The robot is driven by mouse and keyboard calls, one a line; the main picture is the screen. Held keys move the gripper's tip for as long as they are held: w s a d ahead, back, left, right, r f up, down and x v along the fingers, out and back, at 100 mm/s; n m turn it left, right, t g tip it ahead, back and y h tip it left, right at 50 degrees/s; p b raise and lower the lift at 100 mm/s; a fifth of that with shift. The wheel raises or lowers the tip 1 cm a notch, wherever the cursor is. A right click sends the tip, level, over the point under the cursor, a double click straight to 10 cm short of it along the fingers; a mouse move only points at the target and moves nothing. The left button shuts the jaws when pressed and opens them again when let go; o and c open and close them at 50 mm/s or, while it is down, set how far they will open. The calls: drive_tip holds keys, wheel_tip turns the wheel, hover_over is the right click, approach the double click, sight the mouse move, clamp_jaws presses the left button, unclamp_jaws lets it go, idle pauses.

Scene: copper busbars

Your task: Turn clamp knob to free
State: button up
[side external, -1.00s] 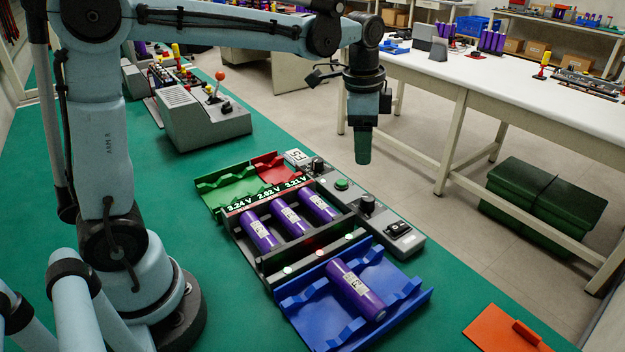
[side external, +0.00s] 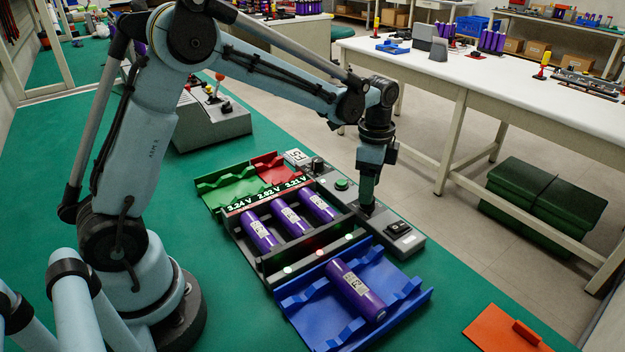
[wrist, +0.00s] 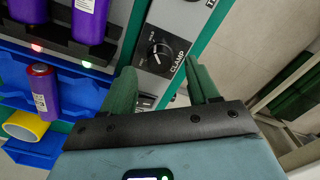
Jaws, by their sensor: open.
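The clamp knob (wrist: 160,57) is a round black knob with a pale pointer line, on a grey panel marked CLAMP in the wrist view. In the side view my gripper (side external: 366,203) points straight down at the knob's place on the grey control strip (side external: 412,238) and hides most of the knob. I cannot tell whether the fingers touch it.
A black rocker switch (side external: 397,229) and a green button (side external: 342,184) sit on the same strip. Left of it, a dark rack (side external: 262,268) holds three purple cells. A blue tray (side external: 300,318) in front holds another purple cell. Green and red trays lie behind.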

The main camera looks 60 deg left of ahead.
drive_tip(key=shift+f, duration=1.5)
drive_tip(key=c, duration=1)
drive_tip(key=shift+c, duration=0.2)
